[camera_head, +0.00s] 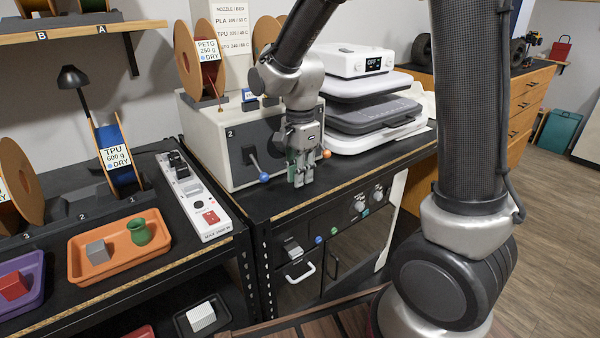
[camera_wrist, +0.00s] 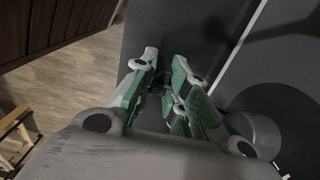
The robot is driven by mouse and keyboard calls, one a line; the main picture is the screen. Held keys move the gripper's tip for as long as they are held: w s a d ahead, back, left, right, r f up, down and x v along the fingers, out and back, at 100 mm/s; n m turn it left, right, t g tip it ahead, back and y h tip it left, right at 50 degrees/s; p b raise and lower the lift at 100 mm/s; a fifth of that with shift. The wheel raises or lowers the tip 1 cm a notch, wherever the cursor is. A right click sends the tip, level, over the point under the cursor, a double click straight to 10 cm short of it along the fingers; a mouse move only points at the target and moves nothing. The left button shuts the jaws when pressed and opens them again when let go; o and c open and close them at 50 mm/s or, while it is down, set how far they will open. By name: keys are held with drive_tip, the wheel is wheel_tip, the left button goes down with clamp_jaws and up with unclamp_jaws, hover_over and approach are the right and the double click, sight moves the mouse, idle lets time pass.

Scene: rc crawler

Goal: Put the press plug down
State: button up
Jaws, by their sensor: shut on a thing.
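My gripper (camera_head: 300,182) is low over the dark worktop (camera_head: 340,178), in front of the grey box marked 2. In the wrist view my gripper (camera_wrist: 164,66) has its green-padded fingers close together, shut on the press plug. The plug is almost wholly hidden between the fingers; only darkness shows there, so its shape and any touch with the worktop cannot be told. The white heat press (camera_head: 358,62) stands on the worktop to the right, above stacked grey and white plates. Its display reads OFF.
The grey box (camera_head: 222,150) has levers with blue and orange knobs close to my gripper. A white power strip (camera_head: 205,212) with a red switch lies left, beside an orange tray (camera_head: 120,272). The worktop's front edge is near; bare worktop lies right of my gripper.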

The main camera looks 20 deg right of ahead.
drive_tip(key=shift+f, duration=0.1)
drive_tip(key=o, duration=0.8)
wheel_tip(320, 180, up, 12)
drive_tip(key=s+d+n+t, duration=0.1)
drive_tip(key=s+d+n, duration=0.3)
drive_tip(key=s+d, duration=0.1)
drive_tip(key=s+d+r+n+t, duration=0.1)
drive_tip(key=s+d+n+t, duration=0.1)
drive_tip(key=s+d+n, duration=0.3)
drive_tip(key=s+d+r+n+t, duration=0.1)
drive_tip(key=s+d+n, duration=0.4)
drive_tip(key=s, duration=0.4)
drive_tip(key=shift+r, duration=0.25)
